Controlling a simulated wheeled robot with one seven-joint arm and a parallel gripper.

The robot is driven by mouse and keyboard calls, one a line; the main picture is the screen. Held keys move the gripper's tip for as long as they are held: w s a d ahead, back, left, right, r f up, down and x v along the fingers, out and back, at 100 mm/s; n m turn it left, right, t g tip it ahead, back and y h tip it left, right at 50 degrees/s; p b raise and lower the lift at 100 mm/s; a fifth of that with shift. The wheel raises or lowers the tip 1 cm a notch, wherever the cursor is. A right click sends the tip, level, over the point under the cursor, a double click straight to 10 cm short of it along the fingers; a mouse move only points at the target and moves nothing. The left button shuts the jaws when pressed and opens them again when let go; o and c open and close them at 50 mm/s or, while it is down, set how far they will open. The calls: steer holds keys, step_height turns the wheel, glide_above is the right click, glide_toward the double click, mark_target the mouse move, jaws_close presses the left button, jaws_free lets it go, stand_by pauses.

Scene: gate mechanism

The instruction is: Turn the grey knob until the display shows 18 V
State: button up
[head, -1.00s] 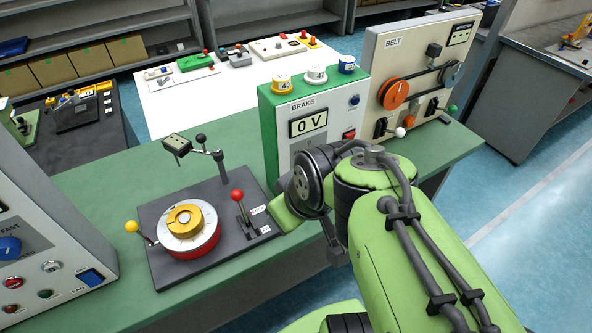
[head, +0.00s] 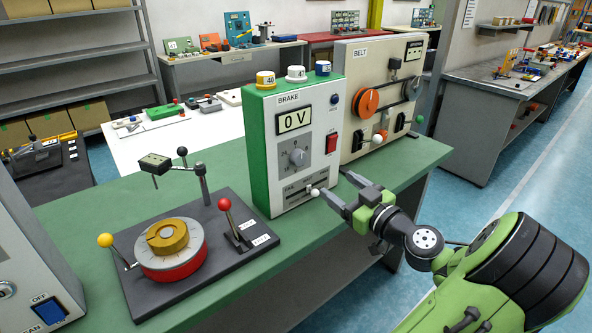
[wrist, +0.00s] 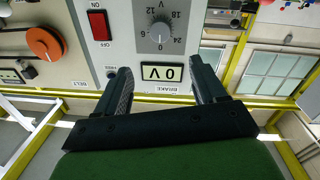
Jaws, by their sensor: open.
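The BRAKE box (head: 262,160) is white and green. Its display (head: 295,120) reads 0 V; the display also shows upside down in the wrist view (wrist: 163,73). The grey knob (head: 298,157) is below the display, with a printed scale around it; in the wrist view the knob (wrist: 160,33) lies beyond the fingertips, between their lines. My gripper (head: 336,186) is open and empty in front of the box, lower and to the right of the knob. Its fingers (wrist: 162,80) show on either side of the display in the wrist view. I see no contact with the knob.
A red switch (head: 331,141) is right of the knob. A slider with a white handle (head: 314,192) is below it, close to one fingertip. The BELT panel (head: 372,95) stands to the right. A dark plate with a dial (head: 170,245) and upright levers lies left.

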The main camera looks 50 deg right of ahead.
mark_target(301, 159)
steer(key=x, duration=1.4)
steer(key=shift+w+a, duration=0.1)
steer(key=c, duration=1.1)
steer(key=shift+o, duration=0.2)
